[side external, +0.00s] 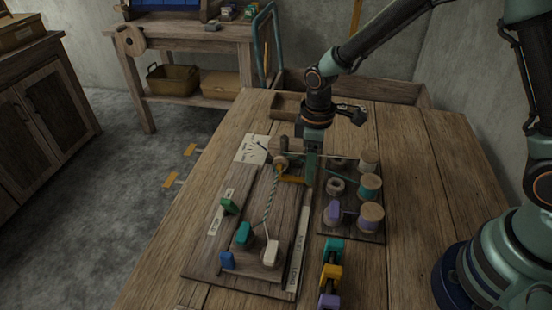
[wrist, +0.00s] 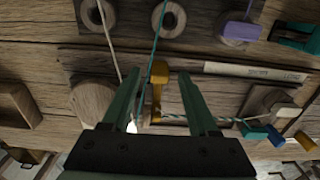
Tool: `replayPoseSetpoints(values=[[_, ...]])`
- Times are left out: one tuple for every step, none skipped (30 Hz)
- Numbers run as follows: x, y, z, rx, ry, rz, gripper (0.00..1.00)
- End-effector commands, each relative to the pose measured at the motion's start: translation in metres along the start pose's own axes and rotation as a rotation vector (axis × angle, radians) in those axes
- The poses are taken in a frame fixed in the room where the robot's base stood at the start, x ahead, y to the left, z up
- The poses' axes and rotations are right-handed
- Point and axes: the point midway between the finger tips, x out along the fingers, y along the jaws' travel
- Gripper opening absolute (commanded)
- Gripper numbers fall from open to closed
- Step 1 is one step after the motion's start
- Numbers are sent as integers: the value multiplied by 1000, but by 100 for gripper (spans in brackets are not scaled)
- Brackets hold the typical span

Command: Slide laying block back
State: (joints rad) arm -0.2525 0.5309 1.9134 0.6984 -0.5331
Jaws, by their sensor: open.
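My gripper (side external: 311,178) is open above the far end of the wooden loom board (side external: 207,262). In the wrist view its two teal fingers (wrist: 160,73) point forward, with a yellow handle (wrist: 157,92) showing between them; contact cannot be told. The yellow handle (side external: 290,179) lies beside the gripper in the side view. A twisted green-and-white cord (side external: 270,203) runs from a round wooden piece (side external: 280,160) towards a small wooden block (side external: 257,262) at the near end. Teal (side external: 243,234) and cream (side external: 271,253) pegs stand at that block. I cannot tell which piece is the laying block.
A pale paper (side external: 254,149) lies at the far left. Bare tabletop (side external: 425,185) lies right of the rack.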

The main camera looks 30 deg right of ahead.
Motion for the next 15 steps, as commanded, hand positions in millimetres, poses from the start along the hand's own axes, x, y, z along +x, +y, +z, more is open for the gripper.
replayPoseSetpoints(values=[[6, 0, 0, 0, -2, -1, 60], [8, 0, 0, 0, -1, 0, 60], [11, 0, 0, 0, -1, -1, 60], [13, 0, 0, 0, -1, -1, 60], [14, 0, 0, 0, -1, 0, 60], [15, 0, 0, 0, 0, 0, 60], [16, 0, 0, 0, 1, 1, 60], [16, 0, 0, 0, 1, 1, 60], [16, 0, 0, 0, 2, 1, 60], [16, 0, 0, 0, 2, 1, 60], [16, 0, 0, 0, 2, 1, 60], [16, 0, 0, 0, 2, 1, 60], [16, 0, 0, 0, 2, 1, 60], [16, 0, 0, 0, 2, 1, 60], [16, 0, 0, 0, 2, 1, 52]])
